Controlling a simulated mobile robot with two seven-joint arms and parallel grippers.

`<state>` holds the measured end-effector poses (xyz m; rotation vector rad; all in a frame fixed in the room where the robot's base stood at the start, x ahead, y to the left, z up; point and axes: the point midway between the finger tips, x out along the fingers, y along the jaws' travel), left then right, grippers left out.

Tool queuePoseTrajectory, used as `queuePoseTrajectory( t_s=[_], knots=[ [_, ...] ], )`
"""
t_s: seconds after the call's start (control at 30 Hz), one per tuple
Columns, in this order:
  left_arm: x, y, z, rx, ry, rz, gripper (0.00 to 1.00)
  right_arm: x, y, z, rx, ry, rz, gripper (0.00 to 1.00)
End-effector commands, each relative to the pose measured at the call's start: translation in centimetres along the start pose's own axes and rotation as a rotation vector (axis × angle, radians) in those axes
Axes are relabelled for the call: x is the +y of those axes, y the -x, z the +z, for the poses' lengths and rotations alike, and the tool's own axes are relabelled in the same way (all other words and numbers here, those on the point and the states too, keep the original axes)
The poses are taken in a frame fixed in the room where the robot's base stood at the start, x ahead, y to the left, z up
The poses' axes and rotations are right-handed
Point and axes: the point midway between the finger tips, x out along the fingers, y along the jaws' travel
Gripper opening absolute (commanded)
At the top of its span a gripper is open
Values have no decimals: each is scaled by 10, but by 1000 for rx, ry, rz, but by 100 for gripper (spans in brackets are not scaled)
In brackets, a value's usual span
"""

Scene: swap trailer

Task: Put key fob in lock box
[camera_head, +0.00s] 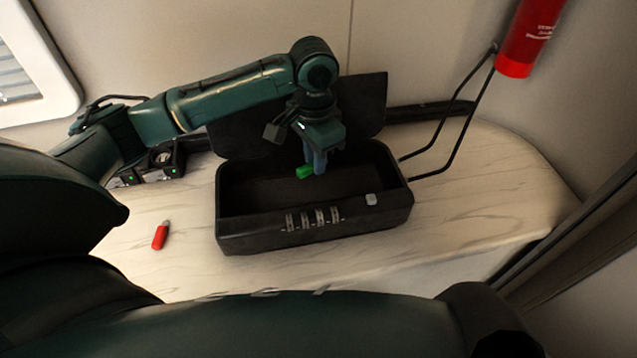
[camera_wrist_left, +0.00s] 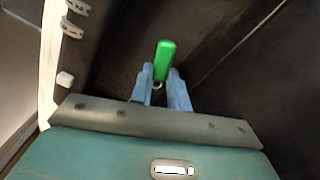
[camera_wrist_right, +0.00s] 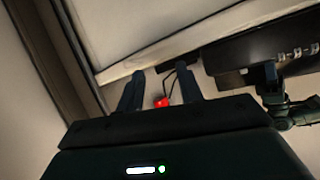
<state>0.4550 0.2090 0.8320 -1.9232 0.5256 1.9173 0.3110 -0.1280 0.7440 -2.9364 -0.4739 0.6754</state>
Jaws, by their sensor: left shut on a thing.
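The lock box (camera_head: 330,235) is black with number dials on its front wall, and its lid (camera_head: 362,105) stands open behind it. My left gripper (camera_head: 316,165) points down into the box opening, its blue fingers shut on the green key fob (camera_head: 305,172). In the left wrist view the key fob (camera_wrist_left: 165,60) sticks out past the fingertips (camera_wrist_left: 160,90), with a small ring at its near end. The fob's height above the box floor is hard to tell. My right gripper (camera_wrist_right: 158,95) is open and empty in the right wrist view, away from the box.
A small red item (camera_head: 160,236) lies on the pale counter (camera_head: 470,225) left of the box. A black device (camera_head: 160,170) with green lights stands behind it. A red extinguisher (camera_head: 530,35) and black wire bracket (camera_head: 455,115) are at the right. The counter right of the box is clear.

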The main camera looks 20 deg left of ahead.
Motion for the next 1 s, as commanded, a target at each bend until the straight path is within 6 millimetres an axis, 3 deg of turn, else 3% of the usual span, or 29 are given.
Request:
queuePoseTrajectory(
  t_s=[0.4, 0.87, 0.9, 1.0],
  knots=[
    [0, -64, 1, -2, 1, 0, 0, 5, 7, -1, 42, 7, 15, 36],
    [0, -71, 1, 0, 2, 1, 0, 4, 12, -3, 38, 8, 15, 36],
    [0, -71, 0, 1, 2, 0, 20, 4, 11, -1, 36, 7, 14, 36],
    [0, -71, 0, 1, 2, 0, 28, 3, 10, 0, 34, 7, 12, 36]
  ],
)
